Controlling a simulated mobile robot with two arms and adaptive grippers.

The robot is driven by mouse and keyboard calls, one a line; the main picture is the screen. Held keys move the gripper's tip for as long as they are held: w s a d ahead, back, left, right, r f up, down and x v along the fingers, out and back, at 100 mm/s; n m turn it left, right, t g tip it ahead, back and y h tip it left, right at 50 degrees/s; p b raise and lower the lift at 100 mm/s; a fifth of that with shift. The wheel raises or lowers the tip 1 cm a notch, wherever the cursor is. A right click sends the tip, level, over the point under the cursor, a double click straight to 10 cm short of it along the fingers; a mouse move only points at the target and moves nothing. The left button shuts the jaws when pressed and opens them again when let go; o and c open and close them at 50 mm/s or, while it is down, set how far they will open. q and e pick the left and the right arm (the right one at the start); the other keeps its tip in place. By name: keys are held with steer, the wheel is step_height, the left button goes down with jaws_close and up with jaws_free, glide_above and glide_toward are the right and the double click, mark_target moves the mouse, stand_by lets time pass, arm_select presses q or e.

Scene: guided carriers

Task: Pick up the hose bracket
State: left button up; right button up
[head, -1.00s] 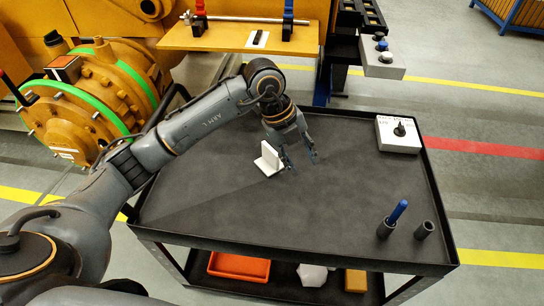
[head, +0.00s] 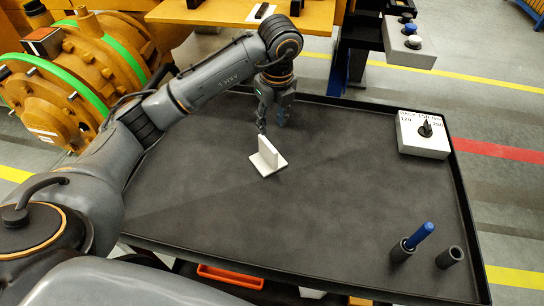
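The hose bracket, a small white L-shaped piece, (head: 266,163) stands on the dark tray top of the cart (head: 330,215), its flat foot down and one plate upright. My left gripper (head: 270,128) is just behind and above the bracket, pointing down. Its fingers are apart and nothing shows between them. One finger comes close to the bracket's upright plate; I cannot tell whether they touch. My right gripper is not in view.
A white block with a dark knob (head: 424,132) sits at the tray's back right. A blue-handled tool in a dark cup (head: 412,243) and an empty dark cup (head: 449,257) stand front right. The tray has raised rims; its middle is clear.

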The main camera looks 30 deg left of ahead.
mark_target(268, 150)
arm_select(q)
steer(key=f, duration=0.3)
steer(key=f+p, duration=0.1)
steer(key=f, duration=0.2)
steer(key=w+a+f, duration=0.1)
steer(key=f, duration=0.2)
steer(key=shift+p, duration=0.3)
steer(key=f, duration=0.2)
steer(key=a+f+p, duration=0.1)
steer(key=f, duration=0.1)
steer(key=shift+w+f+p, duration=0.1)
steer(key=shift+w+p, duration=0.05)
steer(key=shift+p, duration=0.15)
steer(key=shift+w+f, duration=0.1)
steer(key=shift+f, duration=0.4)
jaws_close()
steer(key=shift+w+r, duration=0.1)
steer(key=shift+r, duration=0.05)
